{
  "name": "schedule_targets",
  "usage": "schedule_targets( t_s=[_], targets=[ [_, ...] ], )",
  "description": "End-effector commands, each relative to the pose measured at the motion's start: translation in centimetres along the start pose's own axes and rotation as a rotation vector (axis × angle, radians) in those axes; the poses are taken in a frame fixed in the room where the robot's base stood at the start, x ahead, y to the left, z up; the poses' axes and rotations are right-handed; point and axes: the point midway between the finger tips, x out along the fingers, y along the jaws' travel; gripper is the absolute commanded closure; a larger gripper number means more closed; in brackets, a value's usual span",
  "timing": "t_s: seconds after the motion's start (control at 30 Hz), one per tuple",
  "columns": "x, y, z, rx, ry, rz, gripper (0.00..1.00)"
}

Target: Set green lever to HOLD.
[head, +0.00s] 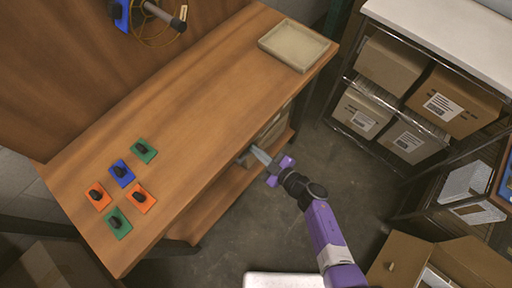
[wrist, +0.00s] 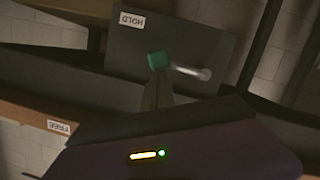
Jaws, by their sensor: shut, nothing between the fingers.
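In the wrist view, the green lever's knob (wrist: 157,60) shows in front of a dark panel, with a short metal rod running right from it. A HOLD label (wrist: 132,20) is on the panel above and left of the knob. A FREE label (wrist: 59,127) is lower left, on a brown edge. My gripper (wrist: 157,82) is shut and empty, its fingertips just below the knob; I cannot tell whether they touch it. In the head view, my gripper (head: 257,152) is at the bench's front side, and the lever cannot be made out there.
The wooden bench (head: 205,95) holds several green, blue and orange plates with black knobs (head: 120,170) at its left end and a shallow tray (head: 297,45) at its far end. A shelf rack with cartons (head: 390,62) stands right. Open floor (head: 340,170) lies between.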

Motion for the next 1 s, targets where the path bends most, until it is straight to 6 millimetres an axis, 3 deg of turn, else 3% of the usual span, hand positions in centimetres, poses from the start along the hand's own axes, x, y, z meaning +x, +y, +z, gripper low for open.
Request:
schedule_targets(
  t_s=[0.5, 1.0],
  targets=[
    [0.7, -0.6, 2.7, 0.384, -0.001, -0.096, 1.0],
    [0.8, -1.1, 3.3, 0.376, -0.002, -0.094, 1.0]
  ],
)
